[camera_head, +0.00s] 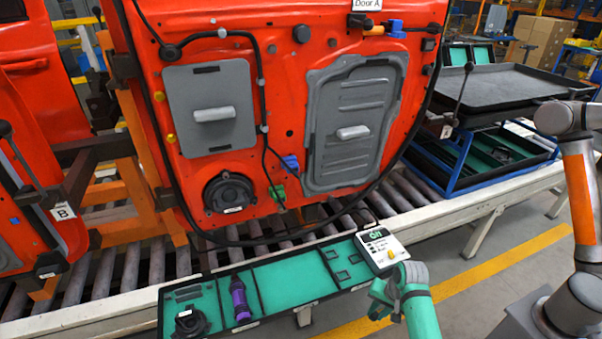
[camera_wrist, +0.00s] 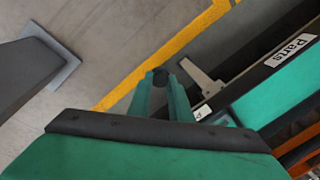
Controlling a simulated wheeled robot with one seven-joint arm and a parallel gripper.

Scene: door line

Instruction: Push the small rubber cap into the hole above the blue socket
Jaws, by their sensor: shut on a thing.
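My gripper (camera_wrist: 160,88) is shut on a small black rubber cap (camera_wrist: 160,76), which sits at the fingertips in the wrist view. In the head view my gripper (camera_head: 381,298) is low, in front of the parts tray's right end and well away from the door; the cap cannot be made out there. The orange-red door A (camera_head: 290,75) stands upright behind the tray. A blue socket (camera_head: 291,162) is on its lower middle, with a small dark hole (camera_head: 290,133) just above it. Another blue part (camera_head: 396,28) is near the door's upper right.
The green parts tray (camera_head: 290,283) holds a black round part (camera_head: 190,322) and a purple part (camera_head: 239,300). A white panel reading "on" (camera_head: 381,247) is at its right end. A roller conveyor (camera_head: 135,270) runs beneath the door. A dark tray rack (camera_head: 500,90) stands right.

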